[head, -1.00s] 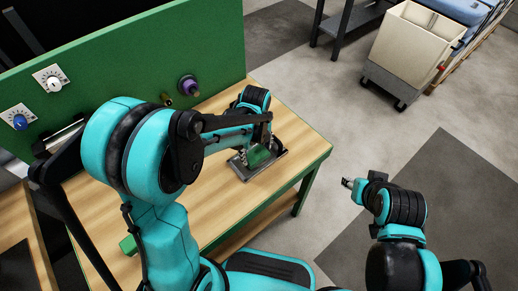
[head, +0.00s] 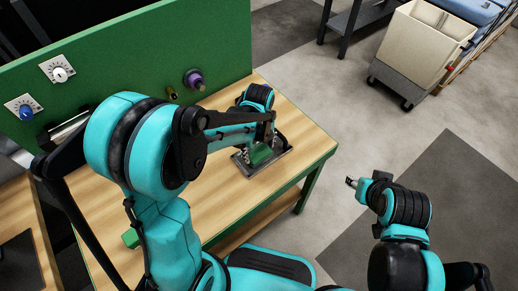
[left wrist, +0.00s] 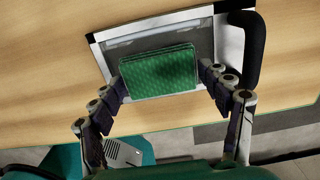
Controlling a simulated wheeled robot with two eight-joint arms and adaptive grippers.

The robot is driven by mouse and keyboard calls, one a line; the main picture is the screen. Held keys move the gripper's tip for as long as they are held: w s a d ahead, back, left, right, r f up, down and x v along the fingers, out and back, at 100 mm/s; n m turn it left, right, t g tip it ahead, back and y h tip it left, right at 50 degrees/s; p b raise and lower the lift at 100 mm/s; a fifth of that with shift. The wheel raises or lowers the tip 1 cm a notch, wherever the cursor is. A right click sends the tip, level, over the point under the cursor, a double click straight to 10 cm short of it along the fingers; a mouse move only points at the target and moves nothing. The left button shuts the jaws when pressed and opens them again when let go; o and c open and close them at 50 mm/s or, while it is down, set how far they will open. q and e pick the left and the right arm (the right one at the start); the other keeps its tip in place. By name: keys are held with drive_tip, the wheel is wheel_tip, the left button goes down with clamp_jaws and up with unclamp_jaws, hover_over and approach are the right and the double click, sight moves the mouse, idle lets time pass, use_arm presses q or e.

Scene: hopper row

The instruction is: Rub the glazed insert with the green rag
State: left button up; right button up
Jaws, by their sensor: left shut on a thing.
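The green rag (left wrist: 158,72) is a folded, textured block between the fingers of my left gripper (left wrist: 162,80) in the left wrist view. It also shows in the head view (head: 261,154), partly hidden by my left arm. The gripper is shut on it. The rag is over the glazed insert (left wrist: 195,36), a grey panel in a pale frame lying on the wooden bench; whether they touch is hard to tell.
The wooden bench (head: 213,208) has a green back panel (head: 135,65) with a white dial (head: 60,73), a blue knob (head: 25,112) and a purple knob (head: 194,80). A cream bin (head: 418,48) stands on the floor behind. The bench right of the insert is clear.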

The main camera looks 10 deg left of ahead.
use_arm(q)
drive_tip(key=shift+f, duration=0.15)
drive_tip(key=shift+a, duration=0.1)
drive_tip(key=shift+s+a+f, duration=0.1)
drive_tip(key=shift+s+a, duration=0.45)
drive_tip(key=shift+s, duration=0.35)
drive_tip(key=shift+a, duration=0.1)
drive_tip(key=shift+w, duration=0.15)
idle(0.4)
drive_tip(key=shift+w+d+b, duration=0.45)
drive_tip(key=shift+w+d, duration=1)
drive_tip(key=shift+w, duration=0.15)
drive_tip(key=shift+w, duration=0.1)
